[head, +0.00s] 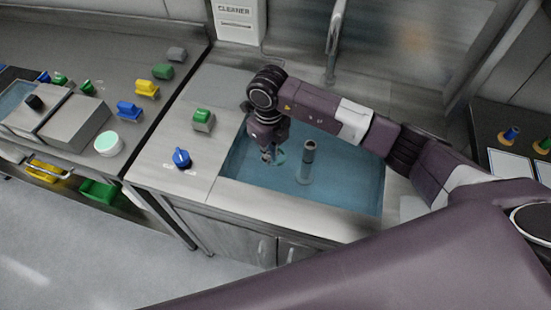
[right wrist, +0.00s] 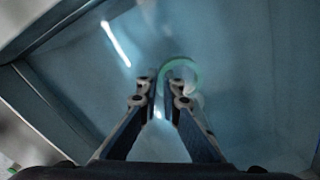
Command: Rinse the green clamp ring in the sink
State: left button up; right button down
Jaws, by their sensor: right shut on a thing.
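The green clamp ring (head: 281,156) is a thin, pale green ring in the left part of the water-filled sink (head: 345,195). My right gripper (head: 268,156) points down into the sink and is shut on the ring. In the right wrist view the fingertips (right wrist: 163,80) are close together at the left side of the ring (right wrist: 201,76), with blue water around. I cannot tell exactly how deep the ring is in the water. My left gripper is not in view.
A grey standpipe (head: 307,162) rises from the sink right of my gripper. The tap (head: 334,45) is behind. A green-topped block (head: 202,119) and a blue handled piece (head: 181,158) sit on the left counter.

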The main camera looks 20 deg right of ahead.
jog(key=shift+s+a+p, duration=0.4)
jog(key=shift+s+a, duration=0.25)
jog(key=shift+s, duration=0.35)
jog(key=shift+w, duration=0.1)
jog(key=shift+w+d+b, duration=0.35)
jog(key=shift+w+b, duration=0.05)
jog(key=shift+w, duration=0.05)
notch_tip(320, 180, up, 10)
jog(key=p, duration=0.6)
jog(key=shift+r, duration=0.15)
dwell(0.3)
dwell(1.0)
